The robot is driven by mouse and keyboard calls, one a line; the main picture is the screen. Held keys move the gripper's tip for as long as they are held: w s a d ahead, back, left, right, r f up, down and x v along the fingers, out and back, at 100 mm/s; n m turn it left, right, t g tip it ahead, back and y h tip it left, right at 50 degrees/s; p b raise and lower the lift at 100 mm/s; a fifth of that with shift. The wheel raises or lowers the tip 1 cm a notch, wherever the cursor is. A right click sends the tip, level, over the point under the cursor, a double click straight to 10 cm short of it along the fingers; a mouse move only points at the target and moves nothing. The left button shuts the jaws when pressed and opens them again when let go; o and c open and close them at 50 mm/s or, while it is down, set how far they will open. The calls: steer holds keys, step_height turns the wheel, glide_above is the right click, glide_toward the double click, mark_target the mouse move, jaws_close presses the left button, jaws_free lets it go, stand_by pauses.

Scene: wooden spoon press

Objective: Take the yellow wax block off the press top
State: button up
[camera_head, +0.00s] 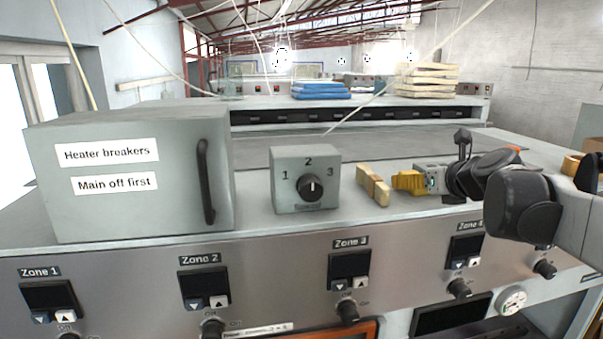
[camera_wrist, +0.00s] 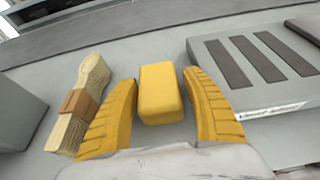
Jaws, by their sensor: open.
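The yellow wax block (camera_wrist: 160,92) lies on the grey press top (camera_wrist: 130,60) in the wrist view. My gripper (camera_wrist: 161,80) is open, with one yellow finger on each side of the block. Narrow gaps show between the block and both fingers, so it is not clamped. In the head view my gripper (camera_head: 408,182) is low over the press top, right of the dial box. I cannot separate the block from the yellow fingers there.
A wooden brush (camera_wrist: 80,106) with a brown band lies close left of my gripper; it also shows in the head view (camera_head: 374,187). A grey slotted box (camera_wrist: 255,65) is close right. The dial box (camera_head: 306,179) and breaker cabinet (camera_head: 130,205) stand further left.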

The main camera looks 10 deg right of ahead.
steer(key=shift+s+a, duration=0.1)
steer(key=shift+c, duration=1.2)
steer(key=c, duration=0.8)
steer(key=shift+r, duration=0.15)
